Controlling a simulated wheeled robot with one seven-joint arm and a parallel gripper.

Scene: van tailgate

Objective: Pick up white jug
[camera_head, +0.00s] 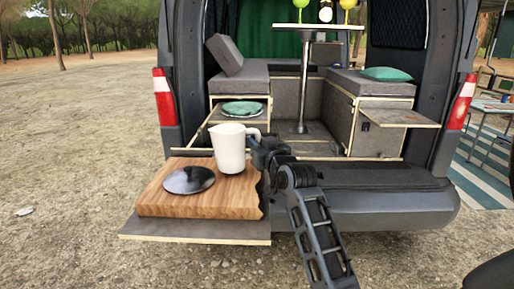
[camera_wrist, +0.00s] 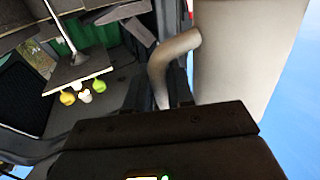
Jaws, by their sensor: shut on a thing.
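The white jug (camera_head: 230,148) is upright at the back right of the wooden board in the head view. I cannot tell whether its base touches the board or is slightly above it. My gripper (camera_head: 258,146) is at the jug's right side and is shut on its handle. In the wrist view the jug's pale body (camera_wrist: 245,55) fills the upper right, and its curved handle (camera_wrist: 165,62) runs down to my gripper (camera_wrist: 172,100). My fingertips are mostly hidden behind the dark gripper body.
The wooden board (camera_head: 165,205) lies on a pull-out shelf (camera_head: 190,230). A dark round lid (camera_head: 188,180) lies on the board left of the jug. A green plate (camera_head: 241,108) sits behind the jug. The van bumper (camera_head: 390,208) is to the right.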

